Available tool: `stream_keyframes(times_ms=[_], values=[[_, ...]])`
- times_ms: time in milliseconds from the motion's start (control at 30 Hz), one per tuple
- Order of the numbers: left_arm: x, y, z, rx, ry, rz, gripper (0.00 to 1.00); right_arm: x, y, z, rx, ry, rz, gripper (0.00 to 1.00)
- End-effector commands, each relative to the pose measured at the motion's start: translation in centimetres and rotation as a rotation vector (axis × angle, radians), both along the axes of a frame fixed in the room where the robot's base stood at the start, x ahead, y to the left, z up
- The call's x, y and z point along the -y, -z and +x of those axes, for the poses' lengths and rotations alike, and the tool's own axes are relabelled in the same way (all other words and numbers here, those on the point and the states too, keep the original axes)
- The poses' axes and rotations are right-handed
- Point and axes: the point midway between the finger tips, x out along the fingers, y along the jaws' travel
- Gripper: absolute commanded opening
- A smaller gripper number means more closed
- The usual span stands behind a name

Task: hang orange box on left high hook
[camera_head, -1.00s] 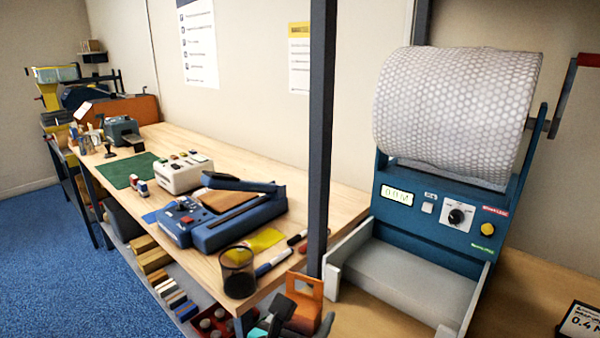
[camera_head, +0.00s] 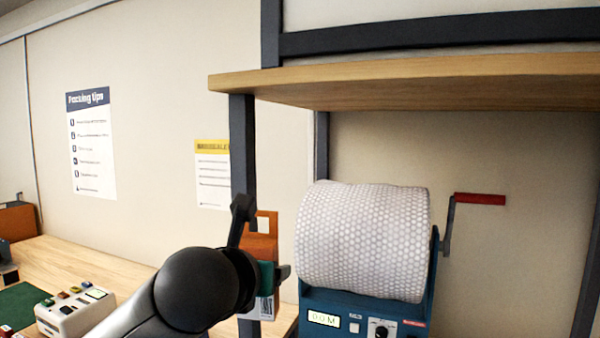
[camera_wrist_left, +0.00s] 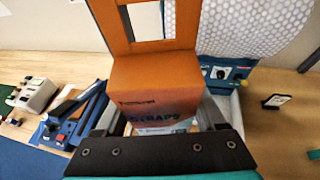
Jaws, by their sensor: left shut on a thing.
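An orange box (camera_wrist_left: 152,85) with a windowed hang tab on top fills the middle of the left wrist view. It also shows in the head view (camera_head: 262,246), upright beside the dark post and left of the bubble-wrap roll. My left gripper (camera_head: 264,243) is shut on the box, with a dark finger on each side of it in the wrist view. My black arm link hides part of the box in the head view. I cannot make out any hook in these views. My right gripper is not in view.
A wooden shelf (camera_head: 420,82) with a dark frame spans the upper right. A dark post (camera_head: 243,150) stands under its left end. The bubble-wrap roll (camera_head: 362,240) with a red-handled crank sits close to the right. A workbench (camera_head: 85,267) lies at lower left.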

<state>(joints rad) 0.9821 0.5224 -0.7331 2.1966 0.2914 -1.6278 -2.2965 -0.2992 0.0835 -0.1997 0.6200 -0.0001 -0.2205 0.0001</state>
Motion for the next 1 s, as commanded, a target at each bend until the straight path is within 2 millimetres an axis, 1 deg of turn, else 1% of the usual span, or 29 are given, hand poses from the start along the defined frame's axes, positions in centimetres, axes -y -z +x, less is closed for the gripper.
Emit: stream_keyframes(times_ms=[33, 167, 200, 267, 300, 367, 400, 467, 500, 600, 700, 800, 900, 1000], values=[[0.5, -3.5, 0.1, 0.012, 0.014, -0.001, 0.11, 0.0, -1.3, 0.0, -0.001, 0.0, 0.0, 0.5], [1.8, -9.7, -0.4, 0.013, 0.054, -0.001, 0.11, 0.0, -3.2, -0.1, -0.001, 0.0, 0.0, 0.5], [2.2, -11.6, -0.7, 0.012, 0.067, -0.001, 0.11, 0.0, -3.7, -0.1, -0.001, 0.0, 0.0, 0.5], [2.8, -14.6, -1.2, 0.012, 0.087, -0.001, 0.11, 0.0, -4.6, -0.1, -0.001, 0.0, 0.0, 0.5], [3.2, -16.6, -1.7, 0.012, 0.1, -0.002, 0.11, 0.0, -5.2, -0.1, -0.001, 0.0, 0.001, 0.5], [3.8, -19.5, -2.6, 0.012, 0.121, 0.0, 0.11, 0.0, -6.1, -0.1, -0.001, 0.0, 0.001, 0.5], [4.1, -21.6, -3.2, 0.012, 0.134, 0.0, 0.11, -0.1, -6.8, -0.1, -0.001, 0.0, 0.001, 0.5], [4.7, -24.5, -4.4, 0.012, 0.154, 0.0, 0.11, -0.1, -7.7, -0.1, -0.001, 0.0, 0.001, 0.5], [5.0, -26.4, -5.2, 0.011, 0.165, -0.001, 0.11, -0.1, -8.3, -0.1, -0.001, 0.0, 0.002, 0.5], [5.7, -30.6, -7.4, 0.01, 0.191, 0.0, 0.11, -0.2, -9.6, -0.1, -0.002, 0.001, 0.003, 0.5], [6.1, -33.6, -9.3, 0.008, 0.208, 0.0, 0.11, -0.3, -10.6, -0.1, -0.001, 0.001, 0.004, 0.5], [6.4, -35.6, -10.8, 0.005, 0.219, -0.001, 0.11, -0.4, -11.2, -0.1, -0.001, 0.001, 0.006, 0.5], [6.6, -36.6, -11.7, 0.003, 0.226, -0.001, 0.11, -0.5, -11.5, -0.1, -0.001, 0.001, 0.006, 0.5], [6.6, -36.9, -12.0, 0.0, 0.228, -0.002, 0.11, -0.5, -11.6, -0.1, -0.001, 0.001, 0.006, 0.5]])
